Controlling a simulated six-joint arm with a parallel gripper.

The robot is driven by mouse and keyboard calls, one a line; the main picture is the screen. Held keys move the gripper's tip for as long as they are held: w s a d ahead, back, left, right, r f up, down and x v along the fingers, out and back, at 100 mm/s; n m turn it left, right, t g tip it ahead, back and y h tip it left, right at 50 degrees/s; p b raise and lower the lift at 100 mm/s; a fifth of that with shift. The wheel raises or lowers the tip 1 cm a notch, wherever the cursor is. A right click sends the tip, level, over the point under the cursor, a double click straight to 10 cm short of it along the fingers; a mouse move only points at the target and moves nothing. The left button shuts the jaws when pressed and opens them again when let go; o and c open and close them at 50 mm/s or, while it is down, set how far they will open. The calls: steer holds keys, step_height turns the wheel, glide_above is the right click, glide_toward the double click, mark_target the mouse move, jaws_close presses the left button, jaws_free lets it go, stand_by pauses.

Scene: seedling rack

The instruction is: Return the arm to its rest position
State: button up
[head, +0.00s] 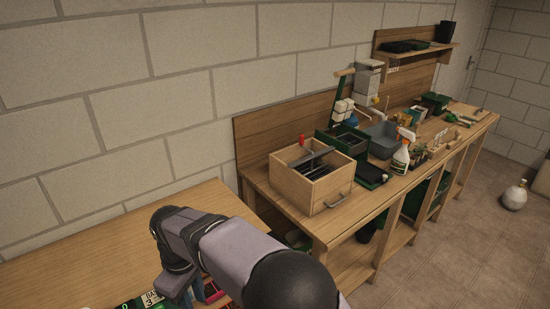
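My arm comes in from the bottom edge of the head view, in grey and black links, above the near light-wood table. It bends at a joint near the table's right part. Its end and my gripper do not show; the arm's own links and the bottom edge of the picture hide that area. I cannot see whether anything is held.
The near table (110,245) is mostly bare; a dark box with a label (150,298) and a pink-red item (213,290) lie partly hidden beside my arm. A wooden box (312,187), spray bottle (402,152) and grey basin (382,137) crowd the long workbench (360,208).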

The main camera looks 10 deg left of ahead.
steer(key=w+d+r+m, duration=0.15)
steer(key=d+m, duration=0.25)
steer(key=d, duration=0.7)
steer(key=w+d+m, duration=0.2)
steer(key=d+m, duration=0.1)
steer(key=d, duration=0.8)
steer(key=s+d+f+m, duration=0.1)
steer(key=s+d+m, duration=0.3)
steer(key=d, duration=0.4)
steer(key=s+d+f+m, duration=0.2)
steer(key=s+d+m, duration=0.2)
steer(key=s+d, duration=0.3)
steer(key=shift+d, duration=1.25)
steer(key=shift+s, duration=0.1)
